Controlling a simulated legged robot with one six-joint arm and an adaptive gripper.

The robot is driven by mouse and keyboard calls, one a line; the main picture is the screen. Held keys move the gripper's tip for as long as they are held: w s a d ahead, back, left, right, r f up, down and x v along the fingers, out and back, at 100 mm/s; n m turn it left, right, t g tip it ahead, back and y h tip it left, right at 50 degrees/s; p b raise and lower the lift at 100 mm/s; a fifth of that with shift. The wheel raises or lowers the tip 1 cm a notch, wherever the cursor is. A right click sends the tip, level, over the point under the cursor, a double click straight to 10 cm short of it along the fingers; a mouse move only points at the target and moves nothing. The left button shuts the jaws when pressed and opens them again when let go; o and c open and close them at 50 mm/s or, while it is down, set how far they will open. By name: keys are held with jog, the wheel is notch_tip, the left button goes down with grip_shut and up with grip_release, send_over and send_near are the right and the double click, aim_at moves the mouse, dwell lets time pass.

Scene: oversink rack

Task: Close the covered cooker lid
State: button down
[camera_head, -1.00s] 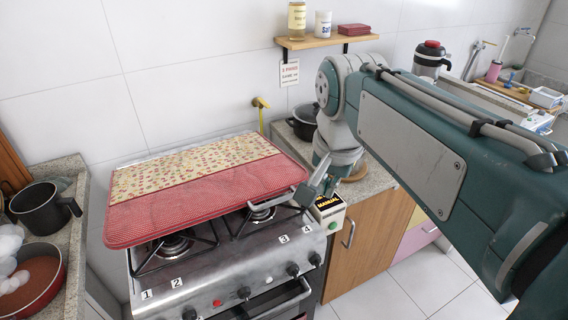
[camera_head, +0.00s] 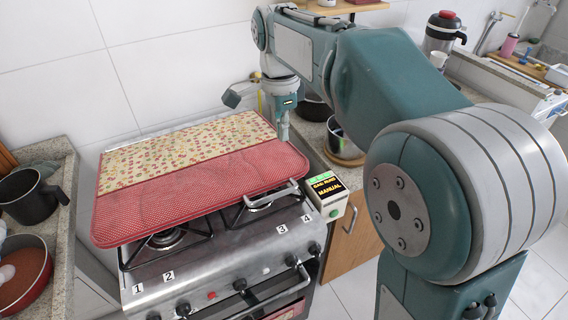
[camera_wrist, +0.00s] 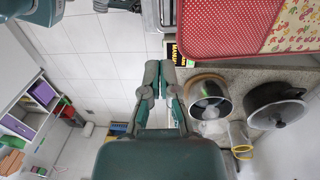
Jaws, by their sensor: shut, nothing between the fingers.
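The covered cooker lid (camera_head: 190,195), in red checked and floral cloth, hangs tilted over the stove (camera_head: 215,262). Its front edge stands above the burners, with the front grates showing under it. A metal handle (camera_head: 275,193) shows at its front right corner. My gripper (camera_head: 283,138) points down beside the lid's right edge, apparently apart from it. In the wrist view my gripper (camera_wrist: 160,66) has its fingers together and empty, and the lid (camera_wrist: 220,32) is at the upper right. The lid's hinge is hidden.
A box marked MANUAL (camera_head: 327,195) stands at the stove's right front corner. A steel pot (camera_wrist: 209,97) and a dark lidded pot (camera_wrist: 277,105) stand on the right counter. A black pot (camera_head: 32,195) and a red pan (camera_head: 25,270) are on the left counter.

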notch_tip(320, 180, down, 9)
jog(key=shift+s, duration=0.4)
jog(key=shift+a, duration=0.3)
